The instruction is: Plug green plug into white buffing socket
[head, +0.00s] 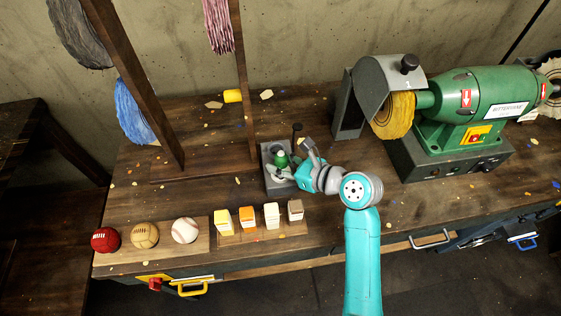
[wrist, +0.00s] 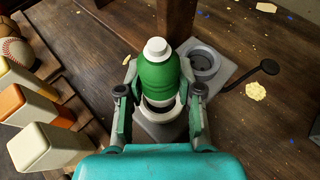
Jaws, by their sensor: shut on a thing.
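The green plug (wrist: 158,75) is a rounded green body with a white cap on top. It stands roughly upright between the fingers of my gripper (wrist: 160,108), which is shut on it. In the head view the plug (head: 281,159) shows over the grey socket block (head: 270,183). In the wrist view a pale ring with a dark inside shows just below the plug, partly hidden by plug and fingers; I cannot tell whether the plug's lower end is inside it. A second round grey socket (wrist: 203,62) on the block is empty, behind and right of the plug.
A black-knobbed lever (wrist: 269,67) sticks out beside the block. A wooden post (head: 243,90) rises close behind. Pale and orange blocks (head: 248,220) and several balls (head: 185,230) stand along the front left. A green buffing machine (head: 470,100) stands at right.

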